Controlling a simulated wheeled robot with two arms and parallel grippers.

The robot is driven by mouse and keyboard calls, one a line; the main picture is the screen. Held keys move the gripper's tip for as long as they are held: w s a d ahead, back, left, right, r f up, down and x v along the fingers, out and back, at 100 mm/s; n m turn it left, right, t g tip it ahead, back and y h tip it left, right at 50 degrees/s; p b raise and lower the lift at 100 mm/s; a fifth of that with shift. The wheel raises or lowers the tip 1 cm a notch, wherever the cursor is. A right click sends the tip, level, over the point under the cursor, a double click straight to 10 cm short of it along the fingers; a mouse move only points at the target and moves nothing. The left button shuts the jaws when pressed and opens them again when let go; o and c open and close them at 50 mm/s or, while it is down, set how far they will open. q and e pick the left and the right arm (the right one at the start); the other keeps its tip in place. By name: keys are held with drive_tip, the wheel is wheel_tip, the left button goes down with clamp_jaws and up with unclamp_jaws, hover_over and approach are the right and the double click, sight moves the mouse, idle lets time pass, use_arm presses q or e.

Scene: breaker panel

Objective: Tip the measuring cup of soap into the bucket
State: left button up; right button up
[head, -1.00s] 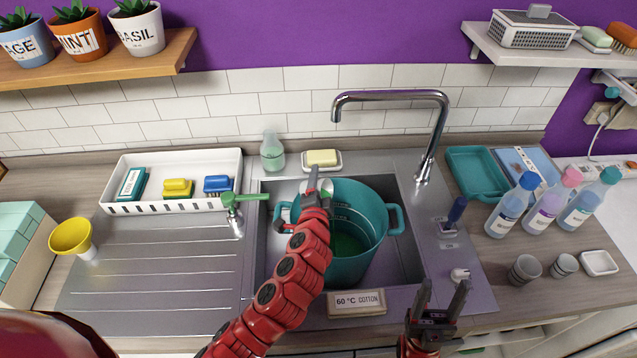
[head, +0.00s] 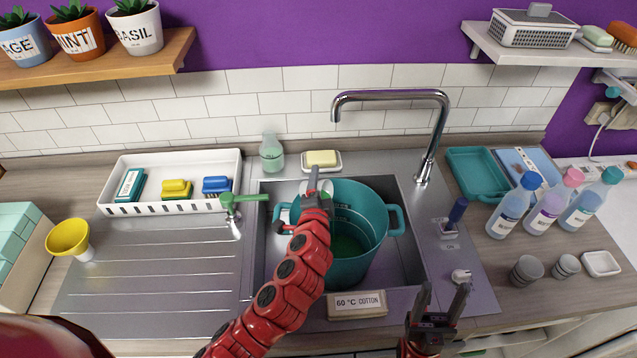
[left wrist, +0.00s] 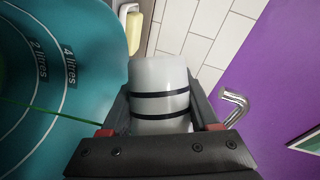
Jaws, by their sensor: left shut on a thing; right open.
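The teal bucket (head: 355,262) stands upright in the sink with a little green liquid inside. My left gripper (head: 318,190) is over the bucket's back left part. It is shut on the measuring cup (left wrist: 160,92), a whitish cup with dark bands, seen between the fingers in the left wrist view. In the head view, the gripper mostly hides the cup. The bucket's inner wall with litre marks (left wrist: 60,60) is beside the cup in the left wrist view. A thin green line crosses in front of that wall. My right gripper (head: 440,305) is open and empty at the counter's front edge.
The tall tap (head: 432,140) arches behind the bucket. A green tap handle (head: 243,198) is close to the bucket's left. A soap bar (head: 321,158) and a bottle (head: 271,155) stand behind the sink. Several bottles (head: 513,207) stand at right.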

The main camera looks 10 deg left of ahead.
use_arm(q)
drive_tip(key=shift+b, duration=0.35)
idle(0.7)
drive_tip(key=shift+m+b, duration=0.3)
drive_tip(key=shift+b, duration=0.05)
drive_tip(key=shift+d+f, duration=0.1)
idle(0.3)
drive_tip(key=shift+b, duration=0.4)
idle(0.3)
drive_tip(key=shift+m+t+b, duration=0.3)
idle(0.5)
